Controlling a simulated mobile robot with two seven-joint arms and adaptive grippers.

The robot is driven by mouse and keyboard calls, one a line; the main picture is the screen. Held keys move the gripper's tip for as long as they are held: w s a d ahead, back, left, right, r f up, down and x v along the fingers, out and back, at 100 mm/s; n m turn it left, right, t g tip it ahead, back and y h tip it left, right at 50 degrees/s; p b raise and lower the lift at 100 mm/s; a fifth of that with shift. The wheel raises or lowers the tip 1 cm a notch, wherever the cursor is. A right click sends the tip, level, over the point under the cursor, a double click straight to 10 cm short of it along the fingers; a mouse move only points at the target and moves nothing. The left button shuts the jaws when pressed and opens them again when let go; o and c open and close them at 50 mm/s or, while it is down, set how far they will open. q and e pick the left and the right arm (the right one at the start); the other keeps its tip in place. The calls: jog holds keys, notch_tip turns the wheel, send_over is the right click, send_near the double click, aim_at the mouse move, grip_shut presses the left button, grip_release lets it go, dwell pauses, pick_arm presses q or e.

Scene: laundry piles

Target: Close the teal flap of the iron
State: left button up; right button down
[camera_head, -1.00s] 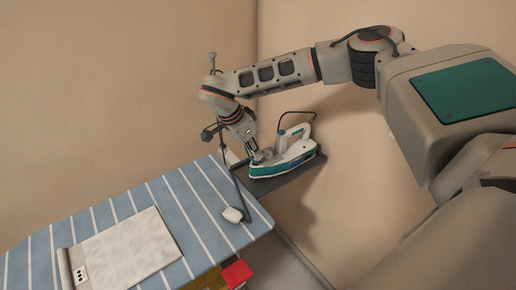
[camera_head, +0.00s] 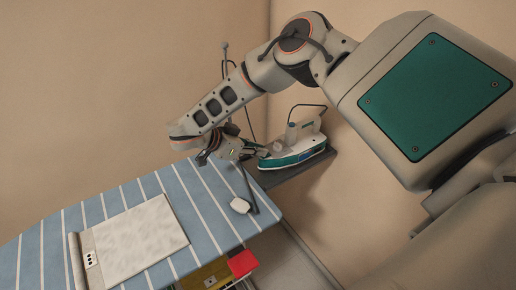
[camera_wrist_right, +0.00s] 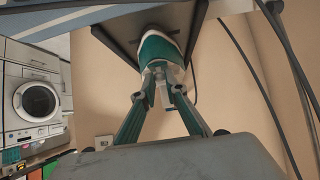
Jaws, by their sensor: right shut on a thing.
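The white and teal iron (camera_head: 298,146) rests on a dark plate at the end of the ironing board, its nose toward my right gripper (camera_head: 261,152). In the right wrist view the iron's teal front (camera_wrist_right: 157,47) is straight ahead. There my right gripper (camera_wrist_right: 164,90) has its two fingers closed in on a small pale part at the iron's front. The flap's outline and how far it is open are too small to tell. My left gripper is in no view.
The blue striped ironing board (camera_head: 125,205) carries a pale flat panel (camera_head: 135,242). A white piece on a dark cord (camera_head: 240,206) lies near its edge. A red box (camera_head: 242,263) is below. A washing machine (camera_wrist_right: 35,100) shows in the right wrist view.

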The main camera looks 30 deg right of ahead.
jog(key=c, duration=2)
grip_release()
jog(key=shift+c, duration=0.2)
jog(key=v, duration=1.2)
